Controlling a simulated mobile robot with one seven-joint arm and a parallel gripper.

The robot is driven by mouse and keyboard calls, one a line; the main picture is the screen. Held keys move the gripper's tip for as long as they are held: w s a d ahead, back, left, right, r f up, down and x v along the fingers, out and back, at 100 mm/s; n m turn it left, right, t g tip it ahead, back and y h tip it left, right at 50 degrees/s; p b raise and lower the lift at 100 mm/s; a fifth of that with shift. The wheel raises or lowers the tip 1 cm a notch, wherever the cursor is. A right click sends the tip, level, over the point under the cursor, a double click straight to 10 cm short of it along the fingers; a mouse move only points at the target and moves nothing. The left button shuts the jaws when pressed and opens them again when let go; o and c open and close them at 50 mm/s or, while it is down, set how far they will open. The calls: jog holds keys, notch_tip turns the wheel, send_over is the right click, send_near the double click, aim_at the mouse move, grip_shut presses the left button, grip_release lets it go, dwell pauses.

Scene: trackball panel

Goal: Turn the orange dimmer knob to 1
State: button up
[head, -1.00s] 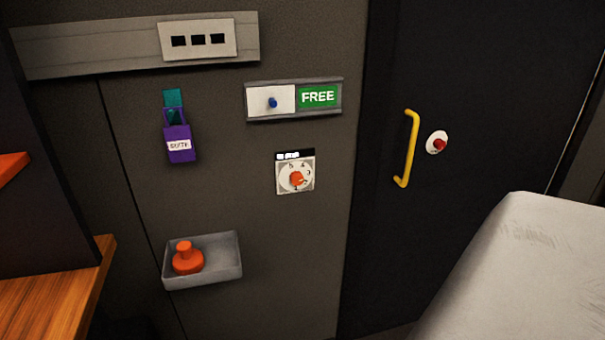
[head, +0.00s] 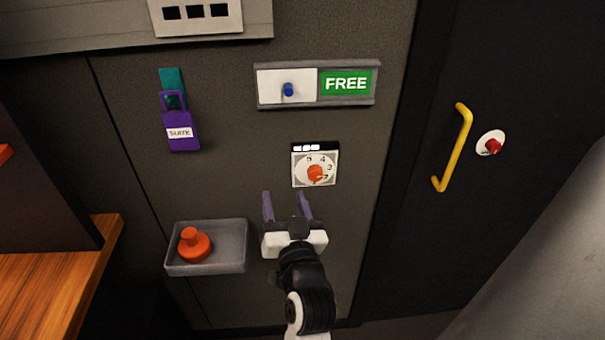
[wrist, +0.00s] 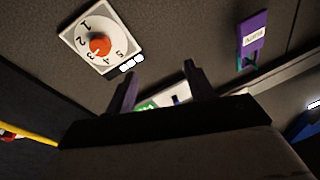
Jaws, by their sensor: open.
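The orange dimmer knob (head: 315,174) sits on a pale square dial plate (head: 298,179) with printed numbers, on the dark wall panel. It also shows in the wrist view (wrist: 100,45), at upper left, with the numbers 1 to 5 around it. The knob's pointer seems to be near 2, but it is small and hard to read. My gripper (head: 284,196) is open and empty, below and slightly left of the dial in the head view, apart from the knob. In the wrist view its purple fingers (wrist: 162,68) stand apart with nothing between them.
A grey tray (head: 239,255) with an orange knobbed object (head: 194,244) is left of my gripper. Above the dial is a FREE sign (head: 346,83) with a blue knob (head: 288,90). A purple padlock (head: 181,133) hangs at left. A yellow handle (head: 455,150) stands right.

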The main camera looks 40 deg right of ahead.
jog(key=s+d+f+m+g+h, duration=0.1)
jog(key=s+d+f+m+g, duration=0.15)
jog(key=s+d+f, duration=0.35)
jog(key=b, duration=1)
send_near(316, 177)
jog(key=shift+w+f+n, duration=0.2)
jog(key=shift+f+n, duration=0.1)
jog(key=shift+n, duration=0.05)
jog(key=shift+b, duration=0.55)
jog(key=shift+h, duration=0.3)
jog(key=x, duration=0.8)
jog(key=shift+w+d+r, duration=0.1)
jog(key=shift+w+r, duration=0.1)
jog(key=c, duration=1)
